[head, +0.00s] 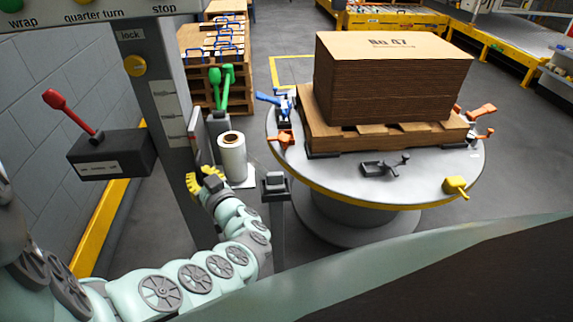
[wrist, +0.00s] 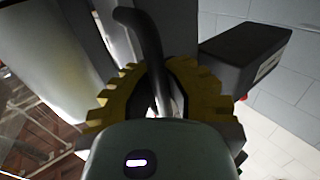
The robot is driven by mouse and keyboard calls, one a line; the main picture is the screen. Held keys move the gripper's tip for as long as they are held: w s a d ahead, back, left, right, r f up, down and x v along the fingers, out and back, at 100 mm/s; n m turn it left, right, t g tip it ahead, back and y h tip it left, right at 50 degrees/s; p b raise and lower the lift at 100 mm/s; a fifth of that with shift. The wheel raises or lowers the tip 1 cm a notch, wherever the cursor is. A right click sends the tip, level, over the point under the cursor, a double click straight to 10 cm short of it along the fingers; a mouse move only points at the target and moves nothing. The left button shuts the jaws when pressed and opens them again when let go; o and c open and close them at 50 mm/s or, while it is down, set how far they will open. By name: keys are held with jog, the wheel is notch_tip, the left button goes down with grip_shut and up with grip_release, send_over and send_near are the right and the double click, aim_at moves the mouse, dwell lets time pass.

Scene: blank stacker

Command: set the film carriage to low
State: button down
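The grey mast (head: 170,100) stands at the left in the head view, with white scale labels on its face. A pale upright part (head: 194,128) on the mast's right edge looks like the film carriage, beside the white film roll (head: 232,157). My gripper (head: 203,181), with yellow toothed fingers, is low against the mast, left of the roll. In the wrist view, a dark curved handle (wrist: 147,45) runs down between my gripper's fingers (wrist: 162,95). The fingers are apart, but I cannot tell whether they press on the handle, whose lower end is hidden.
A black box (head: 110,153) with a red lever (head: 68,112) juts from the mast's left. Green levers (head: 222,88) stand behind the roll. A grey post (head: 276,210) stands right of my gripper. The turntable (head: 400,185) bears a pallet and cardboard stack (head: 385,85).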

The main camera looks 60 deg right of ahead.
jog(key=shift+s+f, duration=0.1)
jog(key=shift+f, duration=0.1)
jog(key=c, duration=1.6)
grip_release()
jog(key=o, duration=0.3)
jog(key=shift+s+a+f, duration=0.1)
jog(key=shift+s, duration=0.25)
jog(key=o, duration=0.3)
jog(key=shift+w, duration=0.2)
jog(key=shift+s, duration=0.15)
jog(key=v, duration=1.1)
jog(key=shift+s, duration=0.4)
